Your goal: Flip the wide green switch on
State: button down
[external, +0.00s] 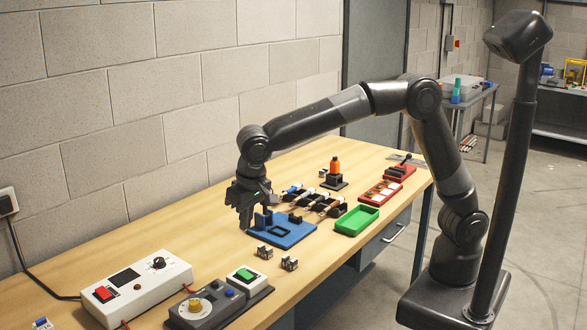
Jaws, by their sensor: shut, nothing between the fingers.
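The wide green switch (246,274) sits on top of a small white box at the front of the bench, beside a dark grey control box. I cannot tell from its tilt whether it is on or off. My gripper (245,222) points down over the left edge of a blue fixture plate, behind and apart from the green switch. It is shut and holds nothing. Its fingertips are small and dark here, and I cannot tell whether they touch anything.
A white box with a red switch (105,293) stands left of the dark grey control box (205,306). Small metal parts (264,251) lie between the green switch and the blue plate (290,236). A green tray (357,220) is right. Bare wood lies along the wall.

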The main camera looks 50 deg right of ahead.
aim_at(241, 271)
jog(key=w+f, duration=0.1)
jog(key=f, duration=0.8)
jog(key=w+f, duration=0.1)
jog(key=f, duration=0.3)
jog(key=shift+w+f, duration=0.35)
jog(key=shift+w+f+g, duration=0.15)
jog(key=shift+f+g, duration=0.1)
jog(key=shift+g, duration=0.05)
jog(key=shift+s, duration=0.2)
jog(key=shift+s+r, duration=0.2)
jog(key=shift+s, duration=0.45)
jog(key=shift+r, duration=0.1)
notch_tip(241, 271, up, 14)
jog(key=s, duration=0.2)
jog(key=shift+s+f, duration=0.2)
jog(key=shift+s, duration=0.15)
